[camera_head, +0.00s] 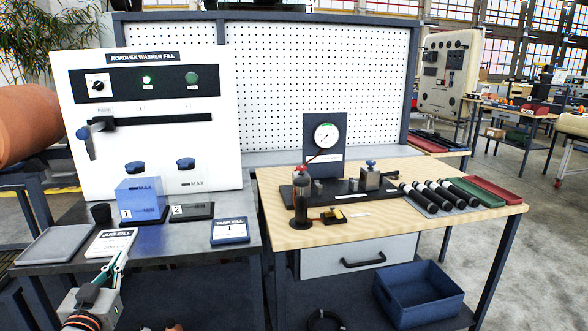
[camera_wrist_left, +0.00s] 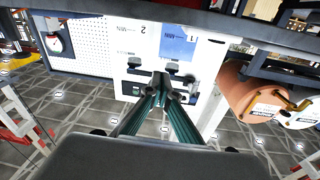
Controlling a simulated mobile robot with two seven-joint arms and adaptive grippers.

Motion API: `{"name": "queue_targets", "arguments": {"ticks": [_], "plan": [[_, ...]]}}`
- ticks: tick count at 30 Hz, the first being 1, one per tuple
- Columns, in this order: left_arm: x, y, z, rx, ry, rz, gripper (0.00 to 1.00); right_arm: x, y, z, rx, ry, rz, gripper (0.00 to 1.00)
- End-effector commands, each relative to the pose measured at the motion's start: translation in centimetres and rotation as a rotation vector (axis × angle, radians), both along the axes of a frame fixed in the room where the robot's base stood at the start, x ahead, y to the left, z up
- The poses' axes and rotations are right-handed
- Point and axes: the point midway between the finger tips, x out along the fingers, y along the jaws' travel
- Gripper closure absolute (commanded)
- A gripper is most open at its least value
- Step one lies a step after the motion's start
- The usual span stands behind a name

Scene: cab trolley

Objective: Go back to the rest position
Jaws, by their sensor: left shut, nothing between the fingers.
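My left gripper (camera_head: 118,262) shows at the lower left of the head view, in front of the grey table's front edge and close to the white "JUG FILL" card (camera_head: 110,243). Its dark green fingers are together and empty. In the left wrist view the gripper (camera_wrist_left: 167,84) also shows shut, with nothing between its tips. That view is upside down, with the white washer fill panel (camera_wrist_left: 205,75) beyond the fingers. My right gripper is in neither view.
The grey table holds a blue jug (camera_head: 140,198) on stand 1, a black stand 2 (camera_head: 191,211), a "TANK FILL" card (camera_head: 229,231) and a grey tray (camera_head: 54,244). A wooden bench (camera_head: 380,224) with a gauge stand (camera_head: 325,155) is at right. A blue bin (camera_head: 418,292) sits below.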

Motion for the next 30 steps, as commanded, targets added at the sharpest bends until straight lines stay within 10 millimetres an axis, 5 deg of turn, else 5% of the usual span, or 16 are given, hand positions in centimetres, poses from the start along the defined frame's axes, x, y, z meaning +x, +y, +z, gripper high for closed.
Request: {"name": "queue_targets", "arguments": {"ticks": [8, 15, 21, 24, 30], "plan": [[-7.6, -7.8, -15.0, 0.052, 0.268, -0.12, 1.0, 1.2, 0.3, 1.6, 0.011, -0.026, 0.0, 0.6], [-18.2, -15.0, -25.7, 0.08, 0.488, -0.244, 1.0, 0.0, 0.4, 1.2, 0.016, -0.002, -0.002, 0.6], [-26.9, -19.9, -31.0, 0.086, 0.627, -0.334, 1.0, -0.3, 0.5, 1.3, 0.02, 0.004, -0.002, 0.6], [-29.8, -21.5, -32.3, 0.083, 0.667, -0.362, 1.0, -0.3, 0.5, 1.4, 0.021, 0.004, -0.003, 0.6], [-31.7, -22.6, -33.0, 0.084, 0.694, -0.382, 1.0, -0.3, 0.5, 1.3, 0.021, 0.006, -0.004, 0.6]]}}
